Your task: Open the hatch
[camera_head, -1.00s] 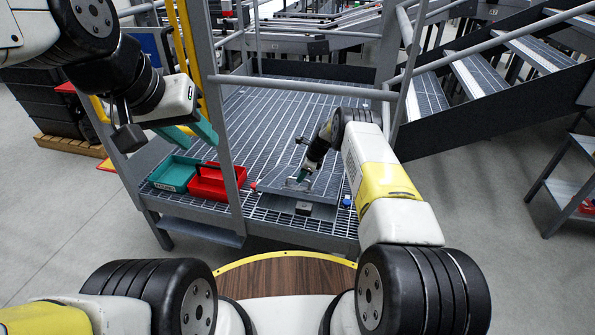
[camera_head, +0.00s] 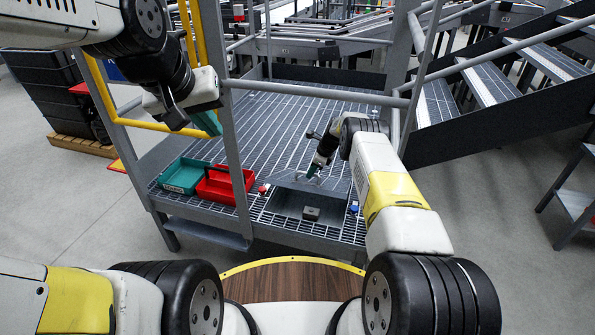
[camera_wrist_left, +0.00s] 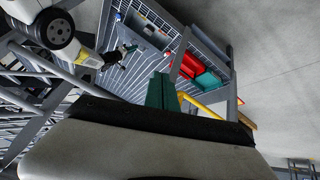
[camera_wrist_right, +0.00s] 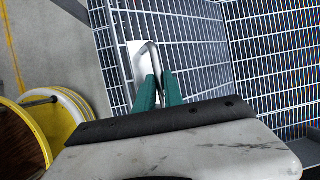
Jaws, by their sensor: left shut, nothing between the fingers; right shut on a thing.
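The hatch lid (camera_head: 318,184) is a grated panel in the catwalk floor, tilted partly up at its near side. Below it, the opening (camera_head: 290,203) shows, with a small grey block (camera_head: 311,213) at its near edge. My right gripper (camera_head: 313,172) is shut on the metal loop handle (camera_wrist_right: 153,55) of the lid; the right wrist view shows its teal fingers (camera_wrist_right: 158,88) at the loop. My left gripper (camera_head: 208,123) is shut and empty, raised beside the left railing post, away from the hatch; its fingers show in the left wrist view (camera_wrist_left: 162,90).
A teal bin (camera_head: 184,177) and a red bin (camera_head: 224,186) stand left of the hatch. A small blue item (camera_head: 353,207) lies to its right and a red one (camera_head: 263,189) to its left. Grey railing posts (camera_head: 236,150) and stairs (camera_head: 490,80) flank the catwalk.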

